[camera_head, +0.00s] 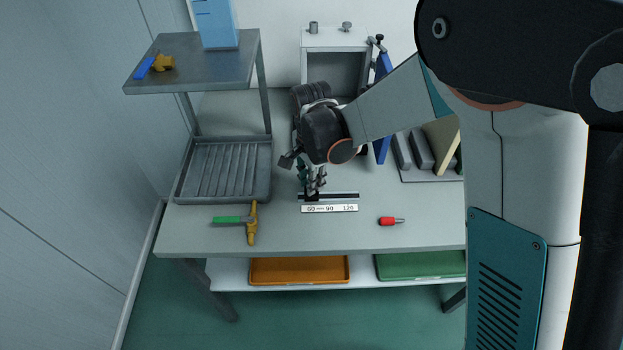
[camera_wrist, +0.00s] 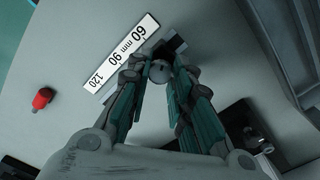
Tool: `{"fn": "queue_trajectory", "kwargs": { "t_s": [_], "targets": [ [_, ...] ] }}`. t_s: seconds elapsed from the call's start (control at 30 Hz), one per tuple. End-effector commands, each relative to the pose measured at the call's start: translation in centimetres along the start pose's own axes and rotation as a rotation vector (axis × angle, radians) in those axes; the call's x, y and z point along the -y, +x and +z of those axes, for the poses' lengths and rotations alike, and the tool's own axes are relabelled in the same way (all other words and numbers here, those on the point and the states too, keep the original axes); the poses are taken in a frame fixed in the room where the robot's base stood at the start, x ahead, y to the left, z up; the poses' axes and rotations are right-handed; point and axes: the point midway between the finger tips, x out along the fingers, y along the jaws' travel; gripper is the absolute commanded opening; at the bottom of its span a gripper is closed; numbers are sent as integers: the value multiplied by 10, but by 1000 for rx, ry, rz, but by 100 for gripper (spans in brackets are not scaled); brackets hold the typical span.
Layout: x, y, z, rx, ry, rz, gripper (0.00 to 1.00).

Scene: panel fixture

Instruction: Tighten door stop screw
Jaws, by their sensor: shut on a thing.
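My gripper (camera_head: 315,188) reaches down to the table at a dark rail (camera_head: 345,196). In the wrist view its fingers (camera_wrist: 160,72) are closed around a round grey screw head (camera_wrist: 159,73) with a dark mark on it. The screw head sits at a small black block on the rail; the fingers hide most of the block. A white scale strip (camera_head: 330,208) marked 60, 90 and 120 mm lies along the rail, and it also shows in the wrist view (camera_wrist: 122,52).
A red-handled tool (camera_head: 389,221) lies right of the scale. A green-and-yellow tool (camera_head: 232,219) lies left, before a grey ribbed tray (camera_head: 223,170). A grey box (camera_head: 334,40) with a blue panel (camera_head: 383,145) stands behind. A raised shelf (camera_head: 200,65) stands at back left.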

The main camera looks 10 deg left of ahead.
Motion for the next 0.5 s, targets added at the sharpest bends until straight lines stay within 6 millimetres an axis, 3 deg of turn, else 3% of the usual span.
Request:
{"fn": "queue_trajectory", "kwargs": {
  "t_s": [0.5],
  "targets": [
    [0,0,0,0,73,-1,0]
  ]
}}
